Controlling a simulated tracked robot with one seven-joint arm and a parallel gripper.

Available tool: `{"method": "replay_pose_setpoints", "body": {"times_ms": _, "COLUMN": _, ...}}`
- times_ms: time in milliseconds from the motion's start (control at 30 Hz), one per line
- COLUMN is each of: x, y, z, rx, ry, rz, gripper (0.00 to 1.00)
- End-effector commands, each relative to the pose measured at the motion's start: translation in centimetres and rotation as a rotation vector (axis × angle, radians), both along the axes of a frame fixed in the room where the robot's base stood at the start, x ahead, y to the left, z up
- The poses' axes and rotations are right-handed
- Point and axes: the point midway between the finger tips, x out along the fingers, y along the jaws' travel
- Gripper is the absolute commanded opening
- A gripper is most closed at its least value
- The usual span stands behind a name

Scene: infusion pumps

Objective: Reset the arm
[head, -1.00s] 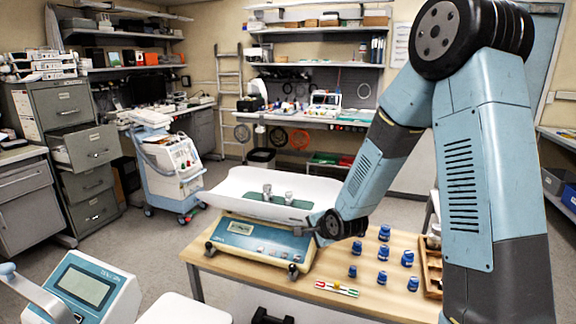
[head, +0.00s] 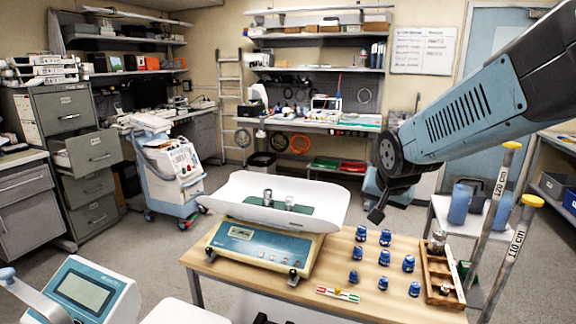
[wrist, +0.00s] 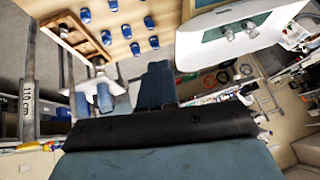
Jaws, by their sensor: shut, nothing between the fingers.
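My gripper (head: 377,214) is at the end of my blue and grey arm, in the air above the back right of the wooden table in the head view. Its fingers are together, with nothing seen between them. Below it are several blue-capped bottles (head: 386,237), apart from the gripper. A baby scale with a white tray (head: 235,188) and blue base (head: 262,252) stands to its left, with small metal weights (head: 267,196) in the tray. In the wrist view, my arm covers the lower middle, and the bottles (wrist: 131,48) show at the top.
A wooden tray (head: 428,268) with metal weights lies at the table's right end. Two upright poles with yellow caps (head: 511,146) stand to the right, close below my arm. A white cart (head: 445,208) carries blue jugs. A red and green strip (head: 337,294) lies at the table's front.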

Motion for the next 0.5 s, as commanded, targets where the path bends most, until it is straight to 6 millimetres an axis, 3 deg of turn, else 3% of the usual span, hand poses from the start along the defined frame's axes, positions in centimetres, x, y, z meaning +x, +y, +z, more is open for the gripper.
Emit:
{"method": "replay_pose_setpoints", "body": {"times_ms": 200, "x": -5.8, "y": -1.7, "z": 3.1, "rx": -0.089, "ry": 0.043, "rz": 0.095, "gripper": 0.0}}
{"method": "replay_pose_setpoints", "body": {"times_ms": 500, "x": -13.6, "y": -3.1, "z": 5.4, "rx": -0.167, "ry": 0.106, "rz": 0.25, "gripper": 0.0}}
